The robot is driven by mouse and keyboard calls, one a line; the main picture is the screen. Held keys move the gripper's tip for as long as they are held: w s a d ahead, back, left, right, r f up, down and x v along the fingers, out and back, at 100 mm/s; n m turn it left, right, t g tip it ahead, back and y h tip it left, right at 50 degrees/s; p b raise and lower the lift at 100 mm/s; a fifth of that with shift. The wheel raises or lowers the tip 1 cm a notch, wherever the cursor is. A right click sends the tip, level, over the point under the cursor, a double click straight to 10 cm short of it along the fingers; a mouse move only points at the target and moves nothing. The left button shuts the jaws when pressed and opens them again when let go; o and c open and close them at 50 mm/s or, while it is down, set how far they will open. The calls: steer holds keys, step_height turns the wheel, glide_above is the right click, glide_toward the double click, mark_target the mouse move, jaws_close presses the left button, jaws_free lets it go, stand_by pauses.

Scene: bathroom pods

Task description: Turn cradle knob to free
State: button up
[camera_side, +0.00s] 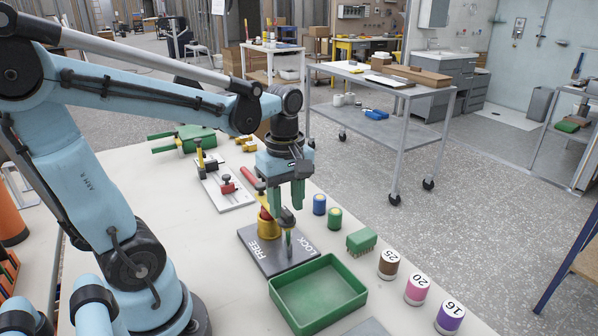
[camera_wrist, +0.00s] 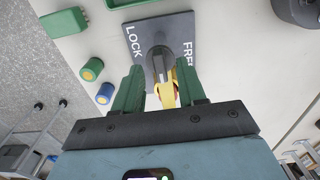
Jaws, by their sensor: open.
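A dark plate (camera_side: 283,262) lies on the table, with FREE lettered at its left and LOCK at its right in the side view. The plate also shows in the wrist view (camera_wrist: 180,22). On it stands the cradle knob, a grey upright part (camera_side: 288,222) beside a yellow base (camera_side: 267,228). In the wrist view, the dark knob (camera_wrist: 158,58) and a yellow part (camera_wrist: 164,95) show between my green fingers. My gripper (camera_side: 284,206) is open above the plate, its fingers (camera_wrist: 159,70) apart. Contact with the knob and its exact setting cannot be told.
A green tray (camera_side: 318,296) sits in front of the plate. Blue (camera_side: 319,204) and green (camera_side: 335,218) cylinders and a green block (camera_side: 361,240) stand to its right. Numbered cylinders (camera_side: 416,289) line the table's right edge. A white fixture plate (camera_side: 228,190) lies behind.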

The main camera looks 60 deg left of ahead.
mark_target(287, 211)
step_height(287, 211, up, 11)
steer(key=shift+r, duration=0.15)
stand_by(0.4)
steer(key=d+f+m+t, duration=0.3)
steer(key=f+m, duration=0.2)
steer(key=m, duration=0.4)
steer(key=w+d+f+m+t, duration=0.1)
steer(key=d+f+m+t, duration=0.2)
steer(key=m, duration=0.6)
steer(key=shift+w+d+f+t, duration=0.25)
steer(key=shift+f+t, duration=0.35)
steer(key=shift+f, duration=0.5)
